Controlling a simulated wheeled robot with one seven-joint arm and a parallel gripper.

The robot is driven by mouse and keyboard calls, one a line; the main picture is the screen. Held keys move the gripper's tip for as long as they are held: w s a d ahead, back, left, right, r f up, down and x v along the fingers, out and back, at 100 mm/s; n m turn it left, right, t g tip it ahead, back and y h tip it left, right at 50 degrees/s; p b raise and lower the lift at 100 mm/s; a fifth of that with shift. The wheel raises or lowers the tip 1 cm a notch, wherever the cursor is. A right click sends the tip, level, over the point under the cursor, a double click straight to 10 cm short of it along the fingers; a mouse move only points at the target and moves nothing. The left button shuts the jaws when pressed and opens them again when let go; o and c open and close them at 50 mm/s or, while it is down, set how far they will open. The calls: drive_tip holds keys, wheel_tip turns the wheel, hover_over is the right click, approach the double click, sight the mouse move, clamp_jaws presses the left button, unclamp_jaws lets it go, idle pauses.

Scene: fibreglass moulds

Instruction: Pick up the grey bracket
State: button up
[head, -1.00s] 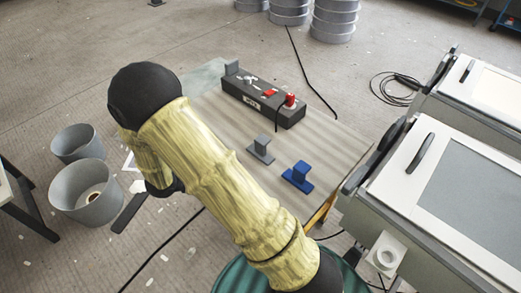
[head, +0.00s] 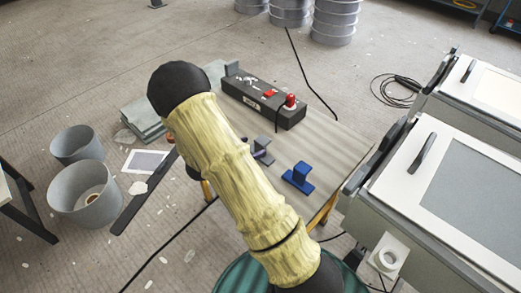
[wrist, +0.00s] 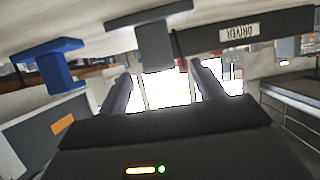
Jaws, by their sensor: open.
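The grey bracket (head: 265,143) stands on the table, partly hidden behind my arm in the head view. In the wrist view, which looks upside down, the grey bracket (wrist: 154,42) is just beyond my fingers, its upright part near the gap between them. My gripper (wrist: 160,73) is open, with nothing between its fingers. In the head view most of it is hidden by my arm; a small purplish finger part shows beside the bracket. I cannot tell whether it touches the bracket.
A blue bracket (head: 298,178) stands near the grey one, also at left in the wrist view (wrist: 50,62). A dark box (head: 262,103) with red parts lies behind on the table (head: 335,150). White-topped units (head: 455,180) stand right; grey buckets (head: 85,195) stand on the left floor.

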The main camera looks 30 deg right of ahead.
sight(258, 144)
drive_tip(key=shift+d, duration=0.1)
drive_tip(key=x, duration=0.5)
drive_tip(key=shift+d+r, duration=0.1)
drive_tip(key=shift+d, duration=0.05)
idle(0.3)
drive_tip(key=c, duration=1.1)
